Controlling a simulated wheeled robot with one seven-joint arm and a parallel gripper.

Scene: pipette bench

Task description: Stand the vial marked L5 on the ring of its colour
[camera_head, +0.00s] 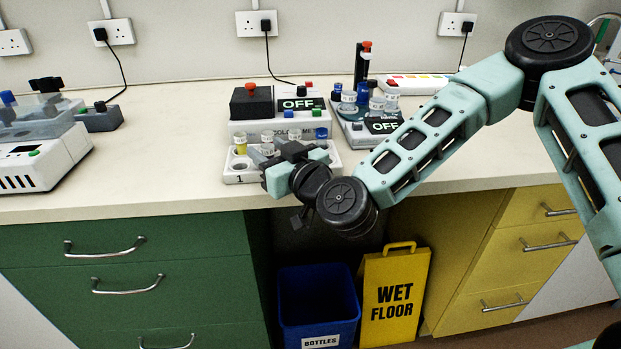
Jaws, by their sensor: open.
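A low white rack (232,178) marked 1 stands near the bench's front edge. It has round openings and holds several small capped vials. A vial with yellow contents (241,145) is at its left, and a blue-capped one (321,133) stands at its back right. The vial labels are too small to read, so I cannot tell which is L5. No coloured ring can be made out clearly. My gripper (276,158) is open over the front of the rack and hides part of it. Whether it touches a vial cannot be told.
A device reading OFF (279,126) stands behind the rack. A second OFF device (383,127) with vials stands to its right, near my arm. A grey-white machine (40,160) is at the far left. Bare bench (170,150) lies between.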

